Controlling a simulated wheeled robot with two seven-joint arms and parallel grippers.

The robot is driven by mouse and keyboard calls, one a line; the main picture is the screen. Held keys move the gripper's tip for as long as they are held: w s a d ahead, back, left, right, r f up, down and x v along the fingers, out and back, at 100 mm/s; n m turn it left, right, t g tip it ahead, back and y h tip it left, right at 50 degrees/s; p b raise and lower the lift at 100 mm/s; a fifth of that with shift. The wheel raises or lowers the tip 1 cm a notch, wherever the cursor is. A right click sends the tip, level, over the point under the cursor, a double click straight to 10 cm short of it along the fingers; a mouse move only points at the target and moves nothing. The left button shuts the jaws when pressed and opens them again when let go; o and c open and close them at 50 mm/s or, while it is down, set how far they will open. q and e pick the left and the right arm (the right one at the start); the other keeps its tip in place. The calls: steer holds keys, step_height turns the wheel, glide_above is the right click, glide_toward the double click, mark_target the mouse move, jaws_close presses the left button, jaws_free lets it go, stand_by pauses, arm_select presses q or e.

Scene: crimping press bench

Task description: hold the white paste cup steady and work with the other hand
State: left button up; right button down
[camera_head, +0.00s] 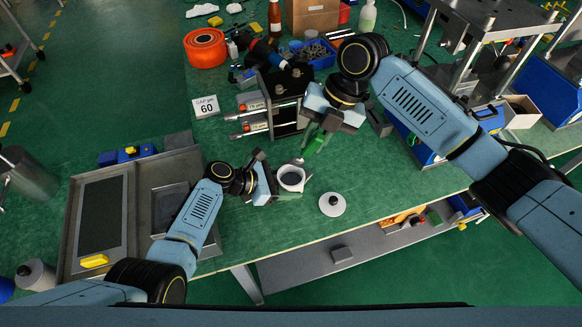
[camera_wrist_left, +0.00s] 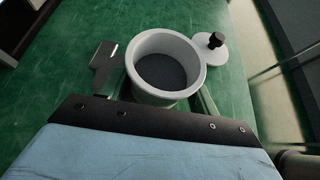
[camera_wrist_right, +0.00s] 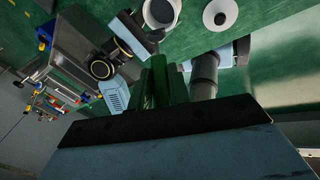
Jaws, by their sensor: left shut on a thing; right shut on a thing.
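The white paste cup (camera_head: 291,187) stands upright near the bench's front edge, with dark grey content inside. It also fills the middle of the left wrist view (camera_wrist_left: 152,97). My left gripper (camera_head: 280,183) is shut on the cup, one finger on each side. My right gripper (camera_head: 314,143) is above and behind the cup, its green fingers pointing down toward it. It is shut on a thin tool (camera_head: 298,160), whose small pale tip shows by the cup's far rim; the rest is mostly hidden. The white lid (camera_head: 332,210) with a dark knob lies right of the cup.
A metal tray (camera_head: 145,195) lies left. Behind the cup are a gauge stand (camera_head: 285,117), a "60" card (camera_head: 206,107), an orange roll (camera_head: 205,48) and a blue bin (camera_head: 318,57). Press frames (camera_head: 485,65) stand at right. Bench around the lid is clear.

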arm_select(q)
steer(key=o, duration=0.5)
steer(key=shift+r, duration=0.15)
steer(key=shift+r, duration=0.6)
steer(key=o, duration=0.6)
steer(key=shift+v, duration=4.05)
